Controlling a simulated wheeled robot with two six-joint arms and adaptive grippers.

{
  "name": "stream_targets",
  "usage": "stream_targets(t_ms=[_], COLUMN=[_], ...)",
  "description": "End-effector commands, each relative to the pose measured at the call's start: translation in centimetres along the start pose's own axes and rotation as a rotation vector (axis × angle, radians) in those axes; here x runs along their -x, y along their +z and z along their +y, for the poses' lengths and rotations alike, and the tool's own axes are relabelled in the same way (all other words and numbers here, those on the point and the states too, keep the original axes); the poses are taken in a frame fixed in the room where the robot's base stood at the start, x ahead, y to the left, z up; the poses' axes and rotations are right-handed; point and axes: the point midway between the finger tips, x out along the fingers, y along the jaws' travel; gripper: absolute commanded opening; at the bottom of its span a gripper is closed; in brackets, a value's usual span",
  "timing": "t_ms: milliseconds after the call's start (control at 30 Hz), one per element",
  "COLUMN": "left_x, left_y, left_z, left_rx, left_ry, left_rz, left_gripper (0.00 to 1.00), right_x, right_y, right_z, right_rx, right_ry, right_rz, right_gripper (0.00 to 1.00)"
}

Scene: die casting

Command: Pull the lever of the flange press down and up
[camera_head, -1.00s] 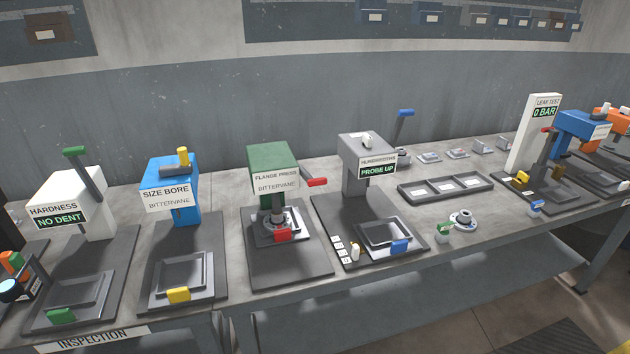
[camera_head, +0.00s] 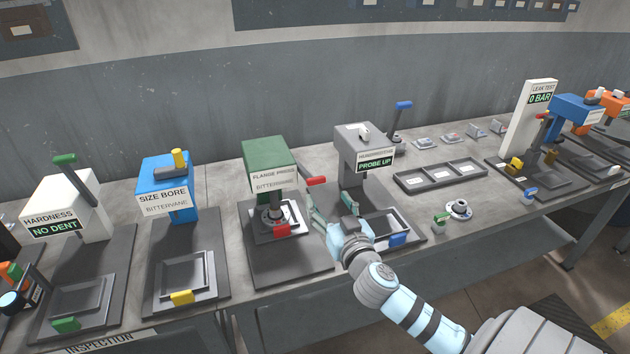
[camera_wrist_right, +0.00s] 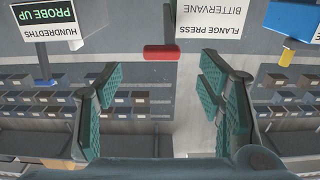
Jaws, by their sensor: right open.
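The green flange press (camera_head: 268,160) stands on the bench left of centre, with a white name sign. Its lever ends in a red handle (camera_head: 316,181) at the press's right side. A part (camera_head: 270,212) sits under the press, with a red tab (camera_head: 282,230) in front. My right gripper (camera_head: 324,210) is just below and in front of the red handle, apart from it. In the right wrist view the red handle (camera_wrist_right: 175,52) lies between and beyond the open, empty fingers (camera_wrist_right: 160,95). My left gripper is not in view.
The grey hundredths gauge (camera_head: 360,155), reading PROBE UP, stands close to the right, its base partly hidden by my right arm. The blue size bore press (camera_head: 168,185) and white hardness tester (camera_head: 65,205) stand left. A three-part tray (camera_head: 440,177) lies farther right.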

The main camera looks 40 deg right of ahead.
Motion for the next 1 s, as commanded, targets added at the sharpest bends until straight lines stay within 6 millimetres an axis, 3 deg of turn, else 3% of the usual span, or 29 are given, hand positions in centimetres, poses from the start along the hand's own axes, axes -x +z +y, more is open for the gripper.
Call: stream_targets(t_ms=[100,300,667,1000], left_x=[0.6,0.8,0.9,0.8], left_y=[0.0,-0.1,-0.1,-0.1], left_z=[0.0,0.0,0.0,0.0], left_rx=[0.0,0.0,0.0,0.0], left_ry=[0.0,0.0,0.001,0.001], left_rz=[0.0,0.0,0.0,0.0], left_gripper=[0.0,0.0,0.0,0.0], right_x=[-3.5,-7.4,-8.5,-8.5], right_y=[-0.3,-0.1,0.0,0.1], right_z=[0.1,0.2,0.2,0.2], right_rx=[-0.002,0.0,0.002,0.001], right_ry=[0.003,0.004,0.003,0.002], right_rz=[0.002,-0.001,-0.001,-0.001], right_gripper=[0.62,0.62,0.62,0.1])
